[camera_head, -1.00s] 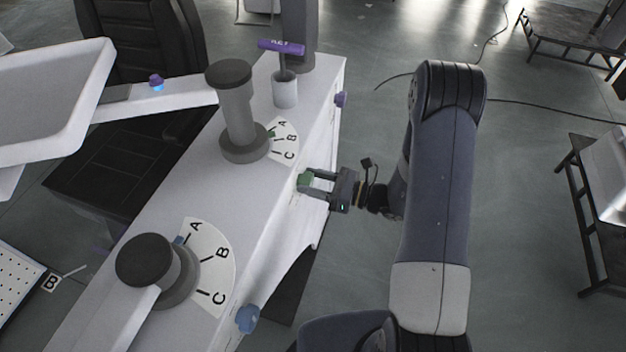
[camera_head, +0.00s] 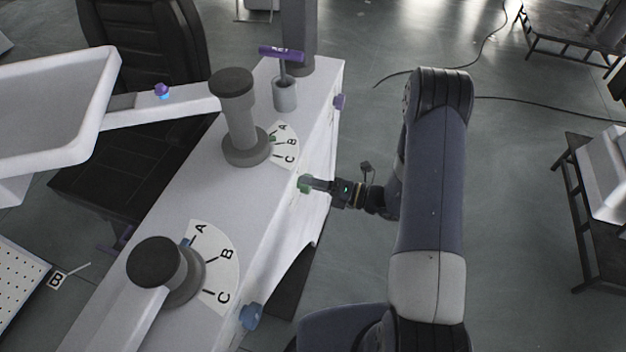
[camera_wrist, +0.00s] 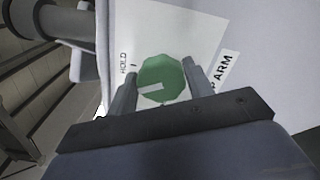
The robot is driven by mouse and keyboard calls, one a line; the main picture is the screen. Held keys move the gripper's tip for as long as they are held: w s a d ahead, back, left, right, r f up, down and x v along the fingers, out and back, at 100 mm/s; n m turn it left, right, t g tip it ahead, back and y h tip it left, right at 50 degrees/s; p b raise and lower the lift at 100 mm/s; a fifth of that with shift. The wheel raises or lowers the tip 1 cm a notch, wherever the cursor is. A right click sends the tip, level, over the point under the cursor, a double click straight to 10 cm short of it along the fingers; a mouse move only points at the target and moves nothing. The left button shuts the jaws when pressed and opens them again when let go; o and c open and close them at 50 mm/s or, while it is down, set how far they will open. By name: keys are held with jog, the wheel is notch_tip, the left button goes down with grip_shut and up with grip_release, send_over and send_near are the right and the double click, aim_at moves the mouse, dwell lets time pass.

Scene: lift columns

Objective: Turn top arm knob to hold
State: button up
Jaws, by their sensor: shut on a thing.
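The green knob (camera_head: 304,184) is on the right side face of the white cabinet (camera_head: 215,185). In the wrist view the green knob (camera_wrist: 163,80) sits between the two fingers of my gripper (camera_wrist: 160,76), which is shut on it. A white pointer mark on the knob points left and slightly down. A HOLD label (camera_wrist: 123,64) with a short tick is to the left, above the mark's direction; the mark does not line up with the tick. A label reading ARM (camera_wrist: 224,68), partly hidden by a finger, is to the right. In the head view my gripper (camera_head: 313,184) reaches the knob from the right.
Two grey columns (camera_head: 240,120) (camera_head: 160,265) with A-B-C dials stand on the cabinet. A purple T-handle (camera_head: 281,53) is at the back.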

jog(key=m+p, duration=0.1)
jog(key=m, duration=0.4)
jog(key=shift+f+m, duration=0.1)
jog(key=shift+m, duration=0.2)
dwell(0.4)
jog(key=o, duration=0.9)
jog(key=shift+o, duration=0.2)
jog(key=shift+d, duration=0.1)
jog(key=v, duration=1)
jog(key=shift+d+b, duration=0.3)
jog(key=shift+b, duration=0.1)
jog(key=shift+s, duration=0.1)
jog(key=p+x, duration=0.1)
jog(key=x, duration=1)
